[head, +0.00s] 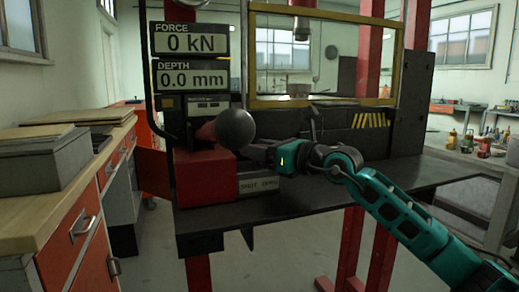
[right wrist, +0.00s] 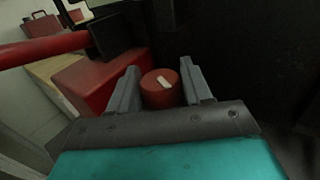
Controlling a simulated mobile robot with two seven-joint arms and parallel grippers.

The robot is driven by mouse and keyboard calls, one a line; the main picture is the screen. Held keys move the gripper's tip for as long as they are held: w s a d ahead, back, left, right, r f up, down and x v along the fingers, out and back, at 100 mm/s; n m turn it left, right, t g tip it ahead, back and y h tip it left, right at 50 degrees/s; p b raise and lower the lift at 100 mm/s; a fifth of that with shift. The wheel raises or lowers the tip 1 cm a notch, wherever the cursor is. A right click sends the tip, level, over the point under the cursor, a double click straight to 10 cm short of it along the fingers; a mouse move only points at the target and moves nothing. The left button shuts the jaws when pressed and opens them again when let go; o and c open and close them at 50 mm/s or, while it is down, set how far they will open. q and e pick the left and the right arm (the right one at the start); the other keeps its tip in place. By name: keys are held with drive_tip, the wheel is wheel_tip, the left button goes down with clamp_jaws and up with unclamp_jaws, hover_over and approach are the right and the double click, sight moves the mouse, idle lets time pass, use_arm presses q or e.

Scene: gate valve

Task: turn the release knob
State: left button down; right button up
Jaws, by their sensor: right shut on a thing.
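The release knob (right wrist: 158,97) is a short red cylinder with a white mark on its face, seen in the right wrist view. My right gripper (right wrist: 160,82) has a grey finger on each side of the knob and is shut on it. In the head view my right gripper (head: 260,151) reaches in from the right, beside the red box of the press; the knob is hidden there. My left gripper is not in view.
A black ball (head: 235,128) on a red lever stands close above my right gripper. A red box (head: 205,178) sits on the dark press table (head: 330,192). A yellow-framed guard (head: 325,102) is behind. A wooden-topped bench (head: 30,210) stands at left.

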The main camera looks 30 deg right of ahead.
drive_tip(key=shift+y, duration=0.3)
drive_tip(key=shift+d+f+n+g+y+b, duration=0.1)
drive_tip(key=shift+n+g+y+b, duration=0.25)
drive_tip(key=shift+n+b, duration=0.2)
drive_tip(key=shift+n+g+y+b, duration=0.65)
drive_tip(key=shift+n+y+b, duration=0.2)
drive_tip(key=shift+y, duration=0.4)
drive_tip(key=shift+n+g+y, duration=0.9)
drive_tip(key=shift+y, duration=0.2)
drive_tip(key=shift+n+g+y, duration=0.6)
drive_tip(key=shift+g+y, duration=0.1)
drive_tip(key=o, duration=1)
drive_tip(key=shift+c, duration=0.2)
